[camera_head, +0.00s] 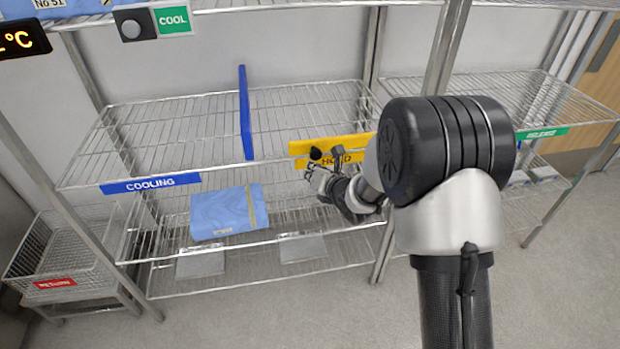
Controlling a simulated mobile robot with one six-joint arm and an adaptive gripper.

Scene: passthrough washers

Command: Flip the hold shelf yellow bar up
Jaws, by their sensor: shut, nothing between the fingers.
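The yellow bar (300,147) is at the front edge of the middle shelf, right of the blue upright divider. A yellow label reading HOLD (329,161) shows just below it. My gripper (312,170) is shut and empty, at the left end of the HOLD label. I cannot tell whether it touches the bar or the label. My arm and wrist hide the right end of the bar. The bar looks roughly level along the shelf edge; its exact tilt is hard to tell.
A blue divider (245,115) stands on the wire shelf (170,125), by the COOLING label (150,184). A blue wrapped pack (222,212) lies on the shelf below. A wire basket (62,262) is at left. A rack with a green label (542,133) stands right.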

